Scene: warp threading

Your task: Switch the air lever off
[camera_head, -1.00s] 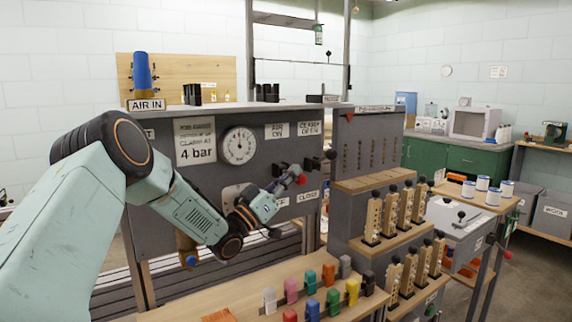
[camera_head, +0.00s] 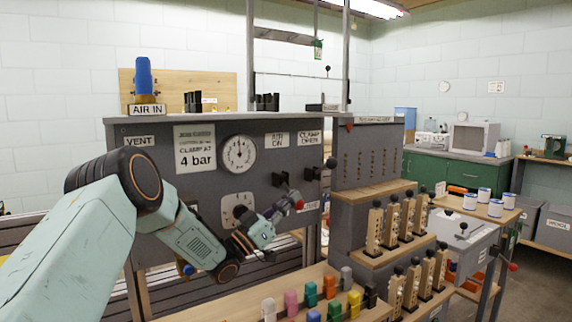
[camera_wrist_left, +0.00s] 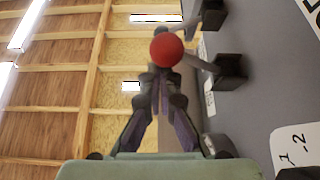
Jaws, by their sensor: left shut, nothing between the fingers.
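The air lever ends in a red ball knob (camera_head: 299,204) and sits below the "AIR ON" label (camera_head: 276,140) on the grey panel (camera_head: 150,205). The knob is lower than its black bracket (camera_head: 281,179). My left gripper (camera_head: 286,209) is shut and empty, with its tips right by the knob. In the left wrist view the red knob (camera_wrist_left: 167,50) stands at the closed fingertips (camera_wrist_left: 160,75); I cannot tell whether they touch. A black bracket (camera_wrist_left: 229,70) with a grey rod shows beside it. The lower label is mostly hidden by the gripper. My right gripper is not in view.
A second lever with a black knob (camera_head: 331,163) sits just right, under "CLAMP OPEN" (camera_head: 311,138). A pressure gauge (camera_head: 239,154) is on the panel. Below, coloured clips stand on a wooden shelf (camera_head: 220,303). Wooden pieces with black knobs (camera_head: 375,230) stand at right.

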